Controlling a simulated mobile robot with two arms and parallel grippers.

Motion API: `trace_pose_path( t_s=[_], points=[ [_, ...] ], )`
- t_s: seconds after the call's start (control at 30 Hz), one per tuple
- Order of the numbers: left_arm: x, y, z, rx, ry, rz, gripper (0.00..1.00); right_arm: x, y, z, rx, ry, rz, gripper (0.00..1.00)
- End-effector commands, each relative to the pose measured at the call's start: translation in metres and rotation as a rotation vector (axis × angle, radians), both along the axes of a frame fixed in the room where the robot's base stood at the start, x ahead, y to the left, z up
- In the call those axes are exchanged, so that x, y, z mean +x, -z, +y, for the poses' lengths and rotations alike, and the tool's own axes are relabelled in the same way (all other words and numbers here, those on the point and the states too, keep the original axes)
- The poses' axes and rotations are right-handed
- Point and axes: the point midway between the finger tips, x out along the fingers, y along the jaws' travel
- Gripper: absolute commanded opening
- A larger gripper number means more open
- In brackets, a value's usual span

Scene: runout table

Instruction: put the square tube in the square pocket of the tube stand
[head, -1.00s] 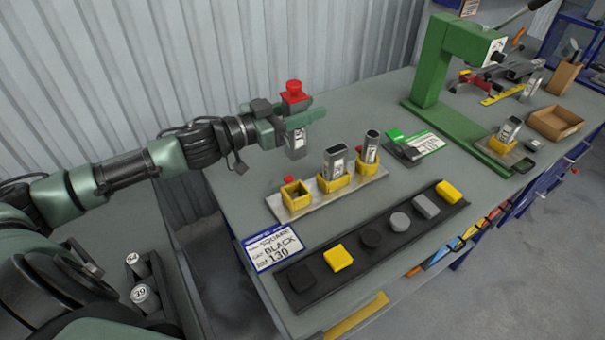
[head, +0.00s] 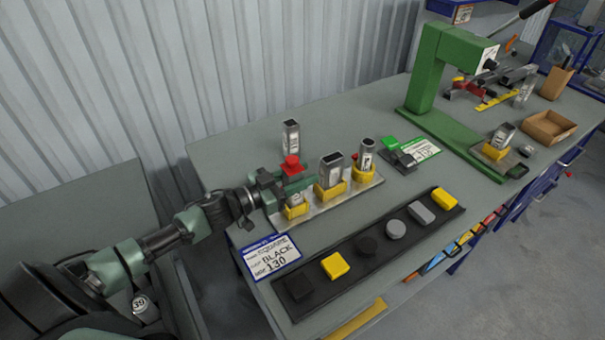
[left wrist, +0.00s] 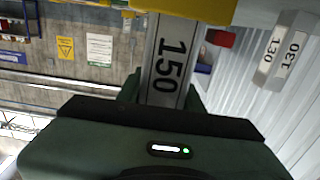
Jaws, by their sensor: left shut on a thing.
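My left gripper (head: 296,185) is shut on a grey square tube (head: 294,199), held upright at the left pocket (head: 297,212) of the tube stand (head: 318,208). The held tube (left wrist: 170,60) reads 150 in the left wrist view. Its lower end meets the yellow pocket (left wrist: 195,9); the wall hides how deep it sits. A red knob-like piece (head: 291,162) shows above the gripper. The middle pocket holds a rectangular tube (head: 332,171), the right pocket a round one (head: 366,156). My right gripper is out of view.
Another tube (head: 291,138) stands behind the stand; a tube marked 130 (left wrist: 288,50) shows in the left wrist view. In front lie a card (head: 268,258) reading square, black, 130, and a cap tray (head: 325,290). A green press (head: 430,75) stands right.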

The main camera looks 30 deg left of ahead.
Motion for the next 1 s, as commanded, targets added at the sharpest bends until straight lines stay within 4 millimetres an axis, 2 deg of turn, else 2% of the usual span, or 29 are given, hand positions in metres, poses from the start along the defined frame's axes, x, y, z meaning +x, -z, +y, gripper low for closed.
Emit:
trace_pose_path(
  t_s=[0.3, 0.33, 0.4, 0.77, 1.0],
  points=[
    [0.000, 0.003, 0.000, -0.001, 0.000, -0.001, 0.00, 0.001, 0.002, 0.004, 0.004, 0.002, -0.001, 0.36],
    [0.000, 0.002, 0.000, 0.000, 0.000, 0.000, 0.45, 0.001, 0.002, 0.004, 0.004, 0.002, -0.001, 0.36],
    [0.000, 0.002, 0.000, 0.000, 0.000, 0.000, 0.58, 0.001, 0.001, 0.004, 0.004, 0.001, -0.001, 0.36],
    [-0.001, -0.002, 0.001, 0.001, 0.000, 0.001, 0.58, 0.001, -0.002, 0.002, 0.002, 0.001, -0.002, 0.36],
    [-0.033, -0.002, 0.020, 0.001, -0.002, 0.006, 0.58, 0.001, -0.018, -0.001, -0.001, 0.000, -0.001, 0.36]
  ],
)
